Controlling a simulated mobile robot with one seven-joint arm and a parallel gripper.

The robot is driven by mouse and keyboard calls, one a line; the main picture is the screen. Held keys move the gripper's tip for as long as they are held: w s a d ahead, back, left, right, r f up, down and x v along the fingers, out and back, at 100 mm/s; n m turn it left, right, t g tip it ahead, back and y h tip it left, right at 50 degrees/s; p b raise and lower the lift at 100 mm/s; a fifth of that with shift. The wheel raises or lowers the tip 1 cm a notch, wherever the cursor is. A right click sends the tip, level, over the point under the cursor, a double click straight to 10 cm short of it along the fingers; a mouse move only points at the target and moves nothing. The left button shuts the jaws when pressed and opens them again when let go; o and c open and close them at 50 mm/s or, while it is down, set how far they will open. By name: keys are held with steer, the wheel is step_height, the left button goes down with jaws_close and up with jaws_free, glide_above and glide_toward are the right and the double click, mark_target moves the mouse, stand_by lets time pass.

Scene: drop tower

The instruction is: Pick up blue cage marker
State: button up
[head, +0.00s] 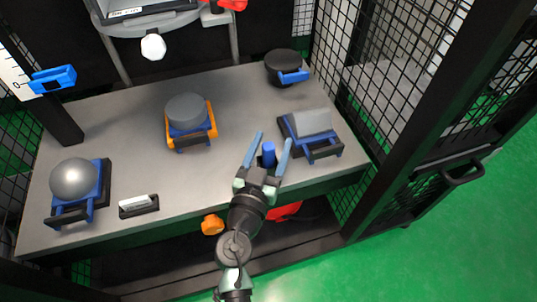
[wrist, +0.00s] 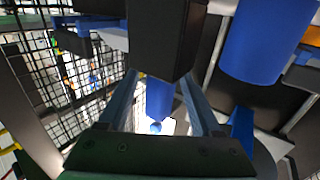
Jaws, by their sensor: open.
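A small upright blue cylinder (head: 268,153), which looks like the blue cage marker, is near the front edge of the grey table (head: 240,125). My gripper (head: 274,138) is open, with its two blue-grey fingers on either side of the cylinder in the head view. I cannot tell if they touch it. In the wrist view, a blue piece (wrist: 159,98) with a rounded tip shows between the fingers, below a black block (wrist: 155,38). A larger blue cylinder (wrist: 262,42) is at upper right there. I cannot tell which of these is the marker.
A grey wedge on a blue-and-black carrier (head: 313,124) stands close right of my gripper. A grey cylinder (head: 187,110), a grey ball (head: 74,179), a black disc (head: 282,66) and a black-and-white block (head: 138,205) are also on the table. Mesh cage walls (head: 385,65) stand at right.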

steer(key=shift+w+d, duration=0.15)
steer(key=shift+w, duration=0.4)
jaws_close()
